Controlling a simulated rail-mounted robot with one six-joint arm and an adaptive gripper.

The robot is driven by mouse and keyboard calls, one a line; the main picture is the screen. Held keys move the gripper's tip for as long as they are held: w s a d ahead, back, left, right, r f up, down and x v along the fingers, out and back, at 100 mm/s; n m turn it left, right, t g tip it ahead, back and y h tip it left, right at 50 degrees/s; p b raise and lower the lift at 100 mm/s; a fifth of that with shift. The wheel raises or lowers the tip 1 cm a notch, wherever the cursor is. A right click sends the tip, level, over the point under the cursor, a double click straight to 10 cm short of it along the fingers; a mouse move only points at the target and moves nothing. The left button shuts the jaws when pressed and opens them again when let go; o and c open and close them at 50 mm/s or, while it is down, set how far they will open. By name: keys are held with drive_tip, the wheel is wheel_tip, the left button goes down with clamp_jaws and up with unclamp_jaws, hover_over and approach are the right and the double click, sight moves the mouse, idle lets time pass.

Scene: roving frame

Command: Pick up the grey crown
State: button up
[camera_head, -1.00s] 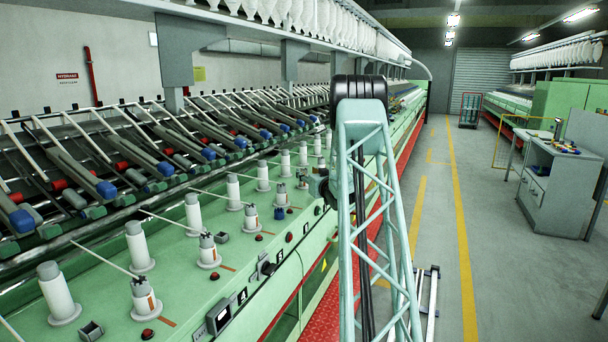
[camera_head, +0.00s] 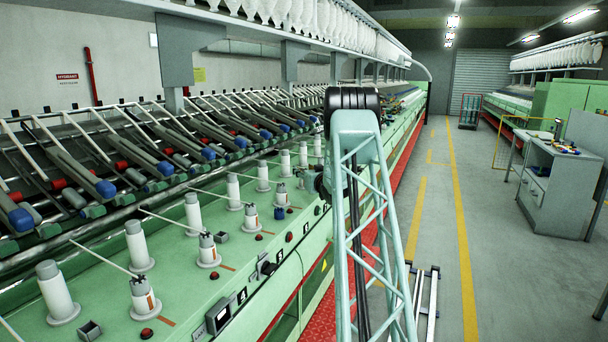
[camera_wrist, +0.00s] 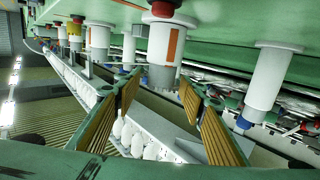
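In the wrist view, which is upside down, a grey crown (camera_wrist: 162,76) caps a white spindle holder with an orange stripe (camera_wrist: 168,44). My gripper (camera_wrist: 159,92) is open, with ribbed orange-brown pads on both sides. The crown shows between the fingertips, and no contact is visible. In the head view, several similar grey-capped holders stand in a row on the green machine, one (camera_head: 281,189) close to the end of my arm. My gripper is mostly hidden there behind my lattice arm.
Tall white bobbins (camera_head: 193,213) stand in a row behind the holders. Another white bobbin (camera_wrist: 270,75) is right of my gripper in the wrist view. The green machine top (camera_head: 185,290) carries small red knobs. The aisle (camera_head: 510,280) at right is open floor beside a grey cabinet (camera_head: 555,190).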

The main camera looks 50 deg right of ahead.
drive_tip(key=shift+c, duration=0.2)
drive_tip(key=c, duration=0.8)
drive_tip(key=shift+c, duration=0.2)
drive_tip(key=shift+r+p, duration=0.35)
drive_tip(key=shift+r, duration=1.2)
drive_tip(key=shift+s+r, duration=0.1)
drive_tip(key=shift+r, duration=0.1)
drive_tip(key=s+d+p+v, duration=0.1)
drive_tip(key=d+v, duration=0.1)
drive_tip(key=v, duration=1.3)
drive_tip(key=shift+s+d+r, duration=0.2)
drive_tip(key=shift+s+r, duration=0.15)
drive_tip(key=shift+s, duration=0.25)
drive_tip(key=shift+r, duration=0.1)
